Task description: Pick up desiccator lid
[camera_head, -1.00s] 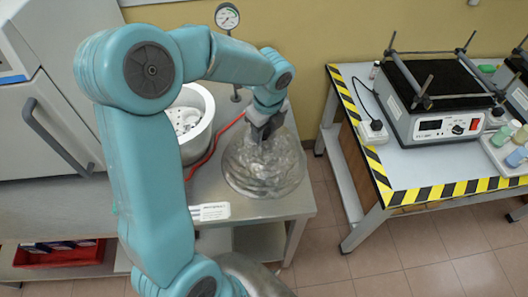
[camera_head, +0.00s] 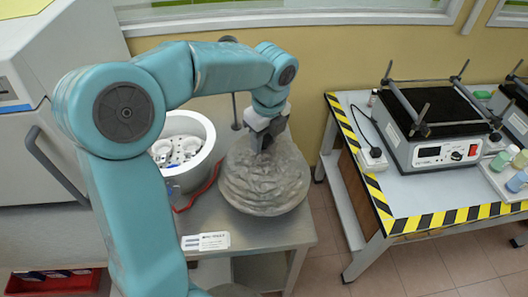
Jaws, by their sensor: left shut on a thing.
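The desiccator lid (camera_head: 264,182) is a cloudy, glassy dome at the right end of the steel table. My left gripper (camera_head: 262,146) is shut on the knob at its top, and the jaws hide most of the knob. The lid seems to hang above the table, though its lower edge is hard to judge. The white open desiccator base (camera_head: 186,176) stands to the left of the lid, with small white items inside. My right gripper is not in view.
The steel table (camera_head: 272,232) carries a label card (camera_head: 206,241) at its front. A red hose (camera_head: 201,190) runs beside the base. A shaker (camera_head: 430,125) stands on a striped-edge table (camera_head: 410,190) to the right, across a floor gap. A large grey machine (camera_head: 50,130) is at left.

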